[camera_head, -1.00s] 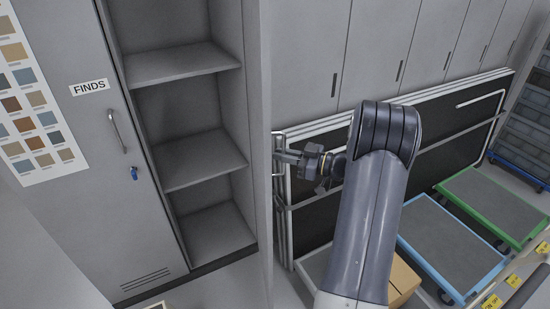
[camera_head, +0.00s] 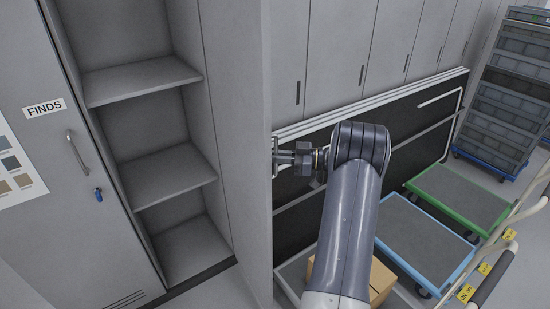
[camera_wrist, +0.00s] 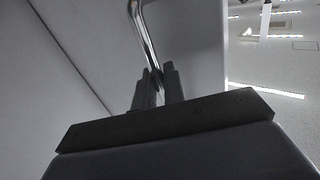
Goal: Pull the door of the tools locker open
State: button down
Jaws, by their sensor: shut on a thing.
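The tools locker stands open, with empty grey shelves (camera_head: 165,135) showing inside; no tools label is in view. Its grey door (camera_head: 240,150) stands swung out to the right of the shelves, with its inner face toward the head camera. The door handle (camera_head: 275,158) is a metal bar on the door's far side. My gripper (camera_head: 283,158) is shut on this handle. In the wrist view the two dark fingers (camera_wrist: 160,85) close around the lower part of the bent bar (camera_wrist: 148,35), with the grey door face behind.
The closed FINDS locker (camera_head: 60,150) with a handle and blue key stands at left. At right are dark panels (camera_head: 390,160), a cardboard box (camera_head: 380,280), a blue-edged cart (camera_head: 425,245), a green-edged cart (camera_head: 460,195) and stacked grey crates (camera_head: 505,90).

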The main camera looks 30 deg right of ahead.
jog(key=shift+r, duration=0.1)
jog(key=c, duration=1.6)
grip_release()
jog(key=shift+w, duration=0.1)
jog(key=b+v, duration=0.2)
jog(key=v, duration=0.9)
jog(key=shift+a+b, duration=0.1)
jog(key=shift+b, duration=0.25)
jog(key=p+x, duration=0.2)
jog(key=x, duration=0.8)
jog(key=shift+w+a+p, duration=0.15)
jog(key=shift+a+p, duration=0.05)
jog(key=shift+p, duration=0.2)
jog(key=shift+w+a, duration=0.15)
jog(key=shift+a, duration=0.2)
